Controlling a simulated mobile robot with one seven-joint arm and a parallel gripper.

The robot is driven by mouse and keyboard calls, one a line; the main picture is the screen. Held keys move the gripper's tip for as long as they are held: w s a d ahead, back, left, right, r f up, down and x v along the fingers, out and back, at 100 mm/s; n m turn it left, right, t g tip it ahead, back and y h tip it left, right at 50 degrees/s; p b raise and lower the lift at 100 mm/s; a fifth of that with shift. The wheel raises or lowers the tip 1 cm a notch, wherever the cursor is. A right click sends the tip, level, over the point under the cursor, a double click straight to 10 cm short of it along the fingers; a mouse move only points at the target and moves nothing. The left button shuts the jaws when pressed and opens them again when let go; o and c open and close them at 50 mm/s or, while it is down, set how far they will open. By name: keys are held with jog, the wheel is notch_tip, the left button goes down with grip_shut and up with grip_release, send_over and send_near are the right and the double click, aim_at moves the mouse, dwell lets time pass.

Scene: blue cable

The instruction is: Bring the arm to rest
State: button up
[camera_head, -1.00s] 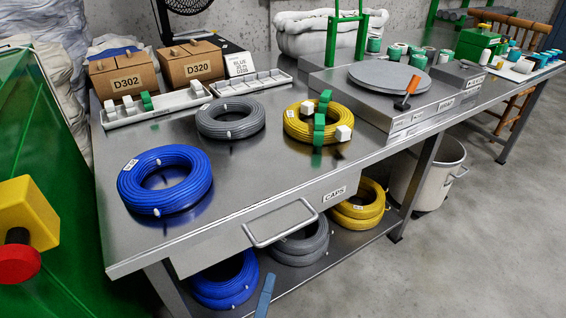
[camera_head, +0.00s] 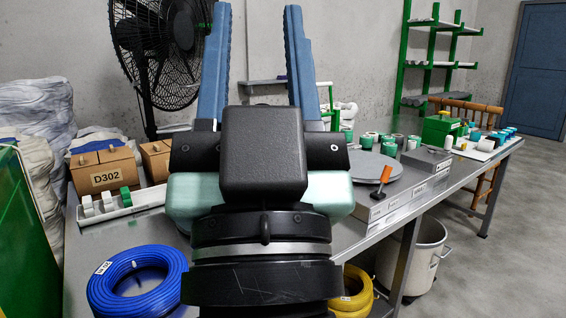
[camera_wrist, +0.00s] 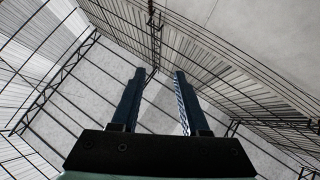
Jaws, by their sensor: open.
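My gripper (camera_head: 258,65) stands upright in the middle of the head view, its two blue fingers pointing up and spread wide apart. Nothing is between them. In the wrist view my gripper (camera_wrist: 157,100) also shows open and empty, with the ceiling and upper walls behind it. My arm hides the middle of the metal table. The blue cable coil (camera_head: 138,284) lies on the table at the lower left, apart from my gripper.
The box marked D302 (camera_head: 104,171) and a white tray (camera_head: 152,197) stand at the back left. A black fan (camera_head: 160,50) is behind them. A grey round plate (camera_head: 364,166) and an orange-handled tool (camera_head: 382,180) are right of my arm. A white bin (camera_head: 420,258) stands on the floor.

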notch_tip(320, 180, up, 40)
jog(key=s+d+h+p, duration=0.1)
jog(key=p, duration=3.7)
jog(key=shift+s+d+h, duration=0.25)
jog(key=shift+s+h, duration=0.15)
